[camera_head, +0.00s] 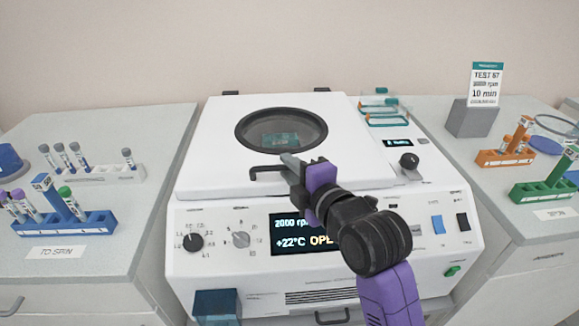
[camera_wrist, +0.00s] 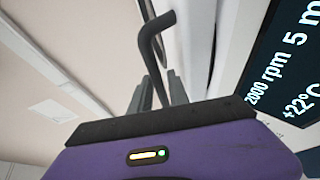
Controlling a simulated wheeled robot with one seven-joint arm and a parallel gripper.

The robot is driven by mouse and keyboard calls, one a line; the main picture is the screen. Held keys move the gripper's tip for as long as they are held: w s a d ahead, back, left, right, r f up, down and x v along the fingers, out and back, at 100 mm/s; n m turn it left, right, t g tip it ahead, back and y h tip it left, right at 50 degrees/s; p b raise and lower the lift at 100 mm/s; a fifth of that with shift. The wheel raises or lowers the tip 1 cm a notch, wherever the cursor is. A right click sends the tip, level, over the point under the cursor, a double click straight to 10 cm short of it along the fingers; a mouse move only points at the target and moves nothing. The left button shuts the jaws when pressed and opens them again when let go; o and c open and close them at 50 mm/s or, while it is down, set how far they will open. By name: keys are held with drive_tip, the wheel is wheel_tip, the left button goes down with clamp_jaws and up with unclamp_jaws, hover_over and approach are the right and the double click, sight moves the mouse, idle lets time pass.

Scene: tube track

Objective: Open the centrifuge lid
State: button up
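The white centrifuge (camera_head: 230,225) stands in the middle of the head view. Its white lid (camera_head: 213,150), with a round dark-rimmed window, lies flat or nearly flat over the top. A dark bent handle (camera_head: 262,172) sticks out at the lid's front edge; it also shows in the wrist view (camera_wrist: 151,45). My gripper (camera_head: 290,160) is at the handle's right part. In the wrist view its two grey fingers (camera_wrist: 157,84) stand on either side of the handle bar, with small gaps visible. Whether either finger touches the bar is unclear.
The display (camera_head: 290,240) reads 2000 rpm, +22°C and a partly hidden word starting "OPE". Tube racks stand on the left counter, including a blue one (camera_head: 90,224). Orange (camera_head: 492,158) and green (camera_head: 530,192) racks stand at right. A knob (camera_head: 409,160) is right of the lid.

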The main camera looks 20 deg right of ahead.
drive_tip(key=shift+w, duration=0.25)
clamp_jaws()
drive_tip(key=shift+f, duration=0.1)
idle(1.2)
